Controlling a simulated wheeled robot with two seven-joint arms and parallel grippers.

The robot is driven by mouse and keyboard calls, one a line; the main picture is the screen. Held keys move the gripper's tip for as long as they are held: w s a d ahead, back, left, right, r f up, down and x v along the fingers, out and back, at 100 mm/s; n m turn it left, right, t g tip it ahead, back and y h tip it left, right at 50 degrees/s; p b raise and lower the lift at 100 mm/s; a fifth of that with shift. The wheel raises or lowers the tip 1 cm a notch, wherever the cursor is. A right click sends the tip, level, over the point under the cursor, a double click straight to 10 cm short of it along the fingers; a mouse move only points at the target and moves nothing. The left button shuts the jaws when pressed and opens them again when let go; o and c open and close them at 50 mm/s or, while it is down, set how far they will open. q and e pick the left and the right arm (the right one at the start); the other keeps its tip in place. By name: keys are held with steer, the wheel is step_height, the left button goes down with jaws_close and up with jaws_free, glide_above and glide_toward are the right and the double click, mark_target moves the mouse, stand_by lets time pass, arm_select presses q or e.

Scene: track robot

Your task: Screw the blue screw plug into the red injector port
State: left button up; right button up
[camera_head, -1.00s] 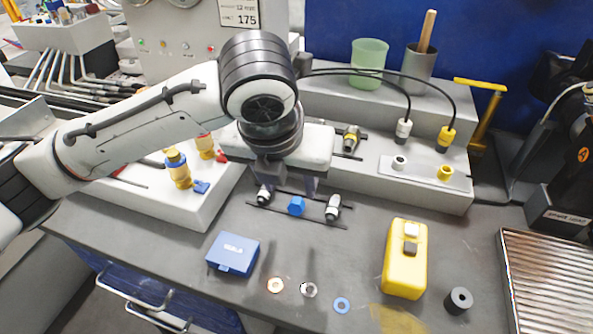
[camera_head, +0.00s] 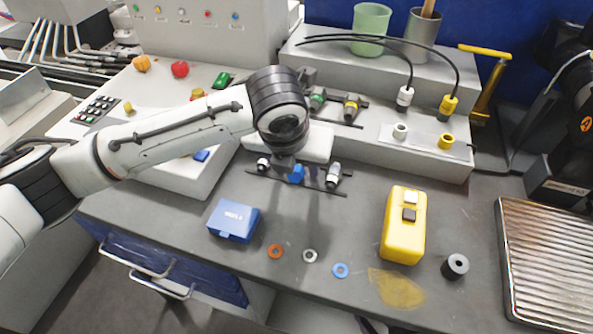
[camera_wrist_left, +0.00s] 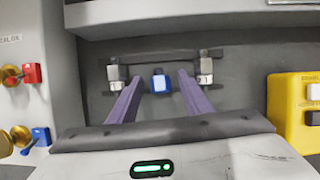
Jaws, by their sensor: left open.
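The blue screw plug (camera_head: 297,174) sits on a dark rack on the bench, between two white-and-grey fittings. It also shows in the left wrist view (camera_wrist_left: 159,83), centred between my fingers. My left gripper (camera_head: 294,167) is open over the rack. In the left wrist view its two purple fingers (camera_wrist_left: 160,88) reach along both sides of the plug, with gaps showing. I cannot pick out the red injector port for sure; my left arm hides part of the panel and rear rack. My right gripper is not in view.
The rack's left fitting (camera_head: 263,164) and right fitting (camera_head: 333,175) flank the plug closely. A blue box (camera_head: 233,221), several flat rings and a yellow case (camera_head: 404,225) lie in front. A rear rack holds green-banded (camera_head: 317,98) and yellow-banded (camera_head: 350,106) fittings. A grey raised block (camera_head: 430,165) stands right.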

arm_select(q)
steer(key=c, duration=1.1)
